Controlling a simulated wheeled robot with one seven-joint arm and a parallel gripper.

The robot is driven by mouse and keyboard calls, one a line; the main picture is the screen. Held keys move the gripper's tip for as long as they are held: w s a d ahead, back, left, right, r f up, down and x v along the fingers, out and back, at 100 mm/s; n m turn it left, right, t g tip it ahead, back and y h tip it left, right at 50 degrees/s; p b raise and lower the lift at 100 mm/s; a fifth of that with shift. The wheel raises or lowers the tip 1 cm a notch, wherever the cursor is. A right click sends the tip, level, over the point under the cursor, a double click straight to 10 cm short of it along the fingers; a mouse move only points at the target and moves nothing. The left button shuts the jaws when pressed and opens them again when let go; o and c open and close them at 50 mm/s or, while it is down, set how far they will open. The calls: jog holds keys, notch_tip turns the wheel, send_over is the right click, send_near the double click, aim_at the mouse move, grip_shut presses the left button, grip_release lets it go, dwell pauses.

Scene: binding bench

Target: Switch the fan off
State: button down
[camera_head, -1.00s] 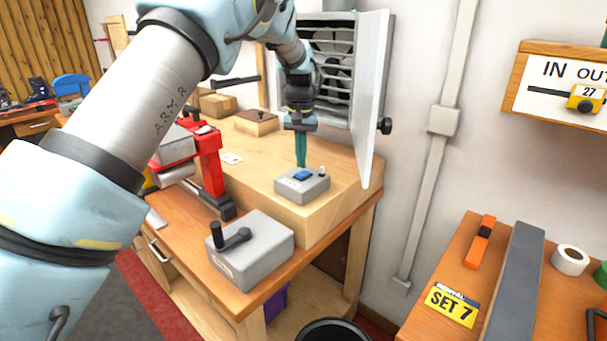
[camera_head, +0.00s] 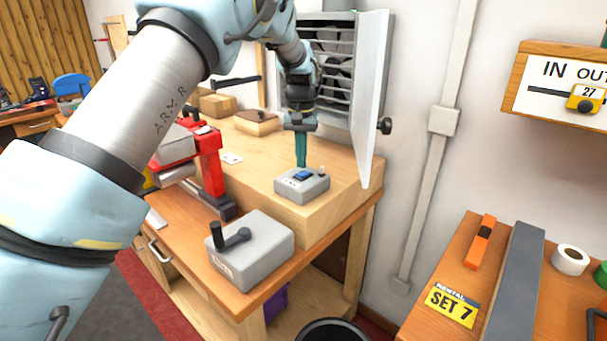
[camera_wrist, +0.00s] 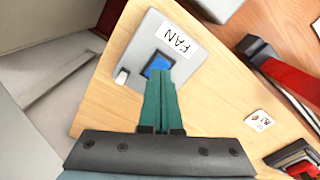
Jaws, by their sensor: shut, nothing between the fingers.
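The fan switch box (camera_head: 316,187) is a small grey box on the raised wooden block, with a blue rocker and a small white lamp or knob on top. The wrist view shows its FAN label (camera_wrist: 178,40) and the blue rocker (camera_wrist: 157,66). My gripper (camera_head: 301,164) is shut and empty, its teal fingers pointing down at the rocker. In the wrist view the fingertips (camera_wrist: 160,76) overlap the rocker's edge; I cannot tell whether they touch it. The fan (camera_head: 338,68) sits behind a slatted grille in a grey housing with its white door open.
A grey box with a black crank lever (camera_head: 250,252) stands in front on the lower bench. A red clamp-like tool (camera_head: 210,160) is to the left. The open door (camera_head: 372,95) stands close on the right of my gripper. A brown box (camera_head: 257,122) lies behind.

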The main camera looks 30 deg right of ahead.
aim_at(301, 175)
jog(key=shift+f+b, duration=0.6)
jog(key=shift+f, duration=0.7)
dwell(0.7)
jog(key=shift+r, duration=0.15)
jog(key=shift+r+p, duration=2.65)
jog(key=shift+r, duration=0.8)
